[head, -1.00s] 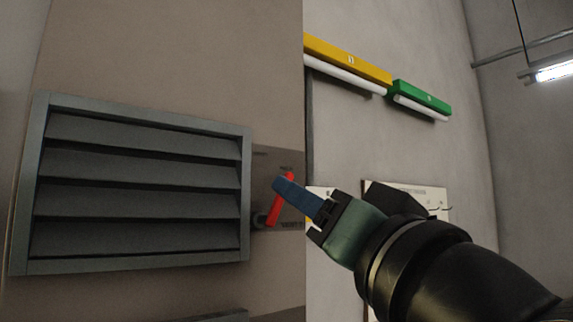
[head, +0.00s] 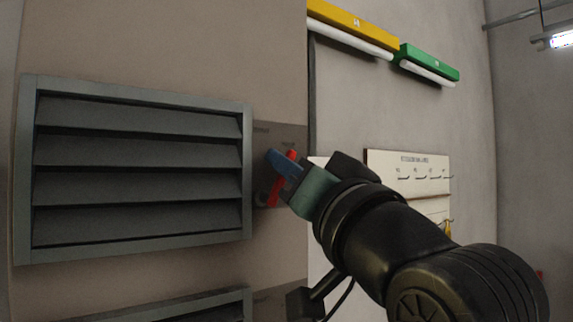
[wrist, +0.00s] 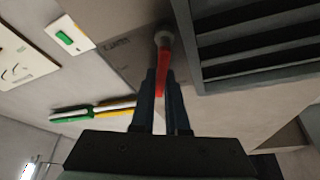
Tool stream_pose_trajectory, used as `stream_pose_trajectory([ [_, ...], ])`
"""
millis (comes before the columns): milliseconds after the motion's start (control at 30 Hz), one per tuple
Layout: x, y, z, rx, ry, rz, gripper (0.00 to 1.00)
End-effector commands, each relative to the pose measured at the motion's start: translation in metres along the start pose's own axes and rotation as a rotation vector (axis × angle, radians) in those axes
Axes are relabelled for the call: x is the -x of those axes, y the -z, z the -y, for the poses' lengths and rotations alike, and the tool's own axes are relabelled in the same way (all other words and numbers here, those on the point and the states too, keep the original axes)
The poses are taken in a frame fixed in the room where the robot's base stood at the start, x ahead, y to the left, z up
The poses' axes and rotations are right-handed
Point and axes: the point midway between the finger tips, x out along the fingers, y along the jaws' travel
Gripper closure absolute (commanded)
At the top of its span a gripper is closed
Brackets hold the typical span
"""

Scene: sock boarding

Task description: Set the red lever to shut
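The red lever (head: 275,192) is on a grey plate on the wall, right of a louvred vent. In the head view it slants up and to the right from its grey pivot (head: 262,197). My gripper (head: 276,160) is at the lever, and a blue finger hides part of it. In the wrist view, the lever (wrist: 163,65) runs from the round pivot (wrist: 162,38) down between the two dark fingers (wrist: 161,85). The fingers are close together and appear to touch it on both sides.
The louvred vent (head: 135,165) stands out from the wall left of the lever, with another vent (head: 150,308) below. A board with hooks (head: 408,165) and yellow and green light fittings (head: 428,63) are on the wall to the right.

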Motion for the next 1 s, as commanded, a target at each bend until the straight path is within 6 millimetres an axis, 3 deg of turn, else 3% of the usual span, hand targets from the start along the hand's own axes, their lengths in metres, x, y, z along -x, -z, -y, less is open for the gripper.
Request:
stream_pose_trajectory([
  [300,0.001,-0.001,0.000,0.016,0.007,0.000,1.00],
  [667,0.001,-0.002,0.008,0.207,0.085,-0.001,1.00],
  [967,0.001,-0.001,0.010,0.218,0.090,0.000,1.00],
  [1000,0.001,-0.001,0.010,0.218,0.090,0.000,0.86],
])
